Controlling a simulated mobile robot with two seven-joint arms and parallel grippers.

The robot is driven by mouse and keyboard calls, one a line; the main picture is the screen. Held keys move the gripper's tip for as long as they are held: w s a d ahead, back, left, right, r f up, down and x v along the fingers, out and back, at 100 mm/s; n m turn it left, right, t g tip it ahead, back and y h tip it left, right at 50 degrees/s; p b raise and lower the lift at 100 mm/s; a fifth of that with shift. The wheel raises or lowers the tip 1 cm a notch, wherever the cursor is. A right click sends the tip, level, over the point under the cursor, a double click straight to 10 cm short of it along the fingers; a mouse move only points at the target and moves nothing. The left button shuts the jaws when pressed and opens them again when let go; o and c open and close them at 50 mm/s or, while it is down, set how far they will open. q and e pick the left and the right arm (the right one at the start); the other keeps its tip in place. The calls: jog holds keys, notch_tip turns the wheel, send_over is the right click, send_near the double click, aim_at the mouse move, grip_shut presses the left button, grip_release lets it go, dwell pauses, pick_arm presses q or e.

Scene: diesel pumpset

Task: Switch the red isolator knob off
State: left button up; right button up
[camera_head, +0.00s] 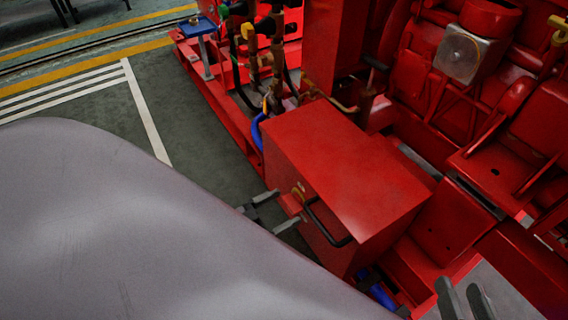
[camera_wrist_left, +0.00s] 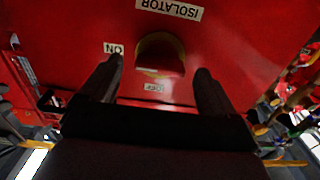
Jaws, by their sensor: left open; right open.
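The red isolator knob (camera_wrist_left: 160,52) with its yellow surround is on the front of a red box. In the left wrist view its labels are upside down: an ISOLATOR plate (camera_wrist_left: 170,9) above, an ON label (camera_wrist_left: 113,49) to its left and an OFF label (camera_wrist_left: 154,87) below. I cannot tell clearly which label the knob points to. My left gripper (camera_head: 277,211) is open and faces the knob, with one fingertip on each side and no clear contact. In the head view the knob (camera_head: 298,191) is small beside the fingers. My right gripper (camera_head: 465,300) is open and empty at the lower right.
The red box (camera_head: 345,165) has a black bar handle (camera_head: 322,226) right beside my left gripper. Pipes and valves (camera_head: 262,60) stand behind the box, and red engine parts (camera_head: 480,90) fill the right. Open grey floor (camera_head: 95,115) lies to the left.

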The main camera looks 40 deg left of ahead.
pick_arm(q)
jog(key=shift+w+d, duration=0.2)
jog(key=shift+w, duration=0.35)
jog(key=c, duration=1.1)
jog(key=shift+o, duration=0.2)
